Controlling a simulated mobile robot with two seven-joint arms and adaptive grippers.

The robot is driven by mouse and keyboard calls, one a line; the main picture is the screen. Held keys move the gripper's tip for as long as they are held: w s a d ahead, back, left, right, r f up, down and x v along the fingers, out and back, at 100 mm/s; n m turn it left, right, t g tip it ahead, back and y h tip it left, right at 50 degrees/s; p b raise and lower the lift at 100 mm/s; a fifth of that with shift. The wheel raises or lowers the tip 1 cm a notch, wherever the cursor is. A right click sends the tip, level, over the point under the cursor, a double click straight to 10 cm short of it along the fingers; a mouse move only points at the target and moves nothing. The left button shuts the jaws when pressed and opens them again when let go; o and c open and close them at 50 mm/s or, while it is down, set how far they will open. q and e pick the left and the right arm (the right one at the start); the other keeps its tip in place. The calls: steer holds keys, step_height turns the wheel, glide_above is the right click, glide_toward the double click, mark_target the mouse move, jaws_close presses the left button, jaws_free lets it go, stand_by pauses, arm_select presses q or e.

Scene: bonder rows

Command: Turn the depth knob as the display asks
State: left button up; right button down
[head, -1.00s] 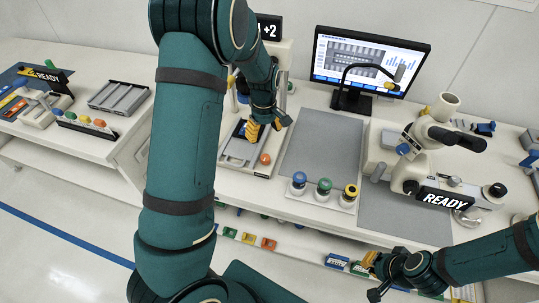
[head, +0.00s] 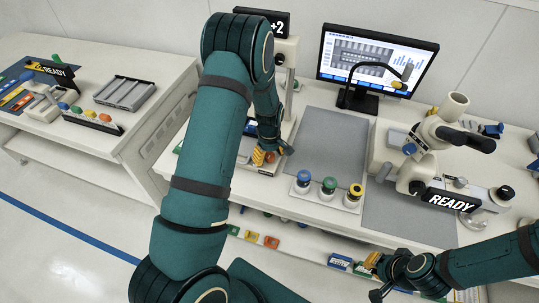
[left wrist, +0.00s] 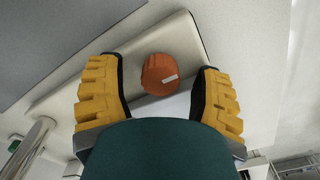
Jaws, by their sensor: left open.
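The orange depth knob (left wrist: 159,74) with a white mark on its top shows in the left wrist view, between the two spread yellow fingers of my left gripper (left wrist: 158,95). The fingers are apart from it on both sides. In the head view my left gripper (head: 262,156) is low at the front of the bonder, beside the knob (head: 270,157), which it partly covers. The black display (head: 277,24) on the bonder reads "+2", its left part hidden by my arm. My right gripper (head: 373,268) is at the lower right, in front of the bench; its opening is unclear.
A microscope (head: 430,150) with a "READY" sign (head: 452,200) is farther right, a monitor (head: 375,58) behind. A grey mat (head: 322,135) lies clear. Another bench (head: 100,125) stands left.

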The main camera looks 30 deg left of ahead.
arm_select(q)
jaws_close()
steer(key=shift+m, duration=0.3)
steer(key=m+b, duration=0.2)
steer(key=m, duration=0.1)
steer(key=shift+m, duration=0.3)
steer(key=m+b, duration=0.2)
steer(key=m, duration=0.3)
steer(key=shift+m, duration=0.3)
steer(key=m+b, duration=0.1)
steer(key=m, duration=0.2)
steer(key=shift+d+m, duration=0.1)
steer(key=shift+m, duration=0.2)
steer(key=shift+m+b, duration=0.3)
steer(key=shift+m, duration=1.9)
